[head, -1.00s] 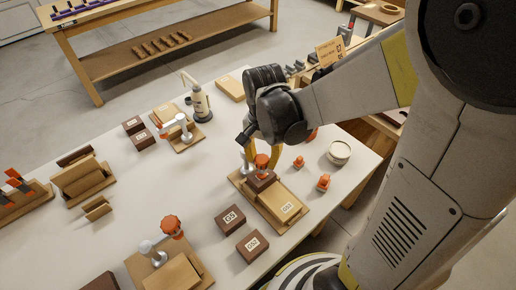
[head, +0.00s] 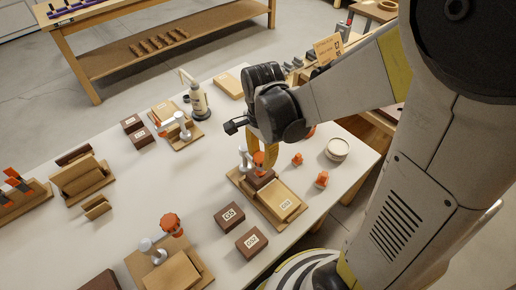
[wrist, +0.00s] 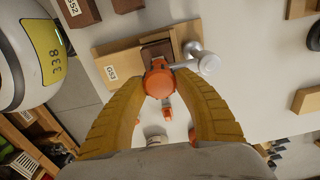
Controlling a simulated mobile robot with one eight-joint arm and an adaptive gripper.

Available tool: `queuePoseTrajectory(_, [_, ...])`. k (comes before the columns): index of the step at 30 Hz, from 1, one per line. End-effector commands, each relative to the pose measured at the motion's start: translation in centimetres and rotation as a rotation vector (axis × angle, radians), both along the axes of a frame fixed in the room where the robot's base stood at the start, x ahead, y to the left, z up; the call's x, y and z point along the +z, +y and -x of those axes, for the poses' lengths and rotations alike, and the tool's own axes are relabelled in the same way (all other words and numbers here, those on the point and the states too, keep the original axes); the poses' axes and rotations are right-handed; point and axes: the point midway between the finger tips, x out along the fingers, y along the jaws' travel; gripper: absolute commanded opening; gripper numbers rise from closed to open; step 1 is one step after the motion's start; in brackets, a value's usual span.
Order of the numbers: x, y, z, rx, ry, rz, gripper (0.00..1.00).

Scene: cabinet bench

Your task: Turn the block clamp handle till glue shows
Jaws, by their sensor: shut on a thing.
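The block clamp stands on a wooden base board (head: 238,178), with a silver post and arm (wrist: 205,62) and an orange handle knob (wrist: 158,80). Under the knob, a dark brown block (head: 259,178) presses on a light wood piece (head: 283,203) with a white label; this piece also shows in the wrist view (wrist: 122,66). My gripper (wrist: 160,72) points down over the clamp, its two yellow fingers closed on opposite sides of the knob. In the head view, the gripper (head: 265,148) partly covers the knob (head: 259,158). I see no clear glue at the joint; the block hides part of it.
Two labelled brown blocks (head: 230,215) (head: 251,241) lie in front. Two small orange-topped pieces (head: 297,159) (head: 321,179) and a round pale container (head: 337,149) stand to the right. Another orange-knobbed clamp (head: 171,223) stands front left. Bare tabletop lies left of the clamp.

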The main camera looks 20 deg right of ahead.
Motion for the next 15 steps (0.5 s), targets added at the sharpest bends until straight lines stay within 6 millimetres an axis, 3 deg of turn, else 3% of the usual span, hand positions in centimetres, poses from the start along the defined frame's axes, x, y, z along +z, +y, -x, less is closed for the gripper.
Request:
queuePoseTrajectory(13, [-0.05, -0.01, 0.06, -0.014, 0.001, 0.0, 0.07])
queuePoseTrajectory(14, [-0.05, -0.02, 0.06, -0.014, 0.001, 0.0, 0.4])
queuePoseTrajectory(15, [-0.05, -0.01, 0.07, -0.014, 0.001, 0.0, 0.52])
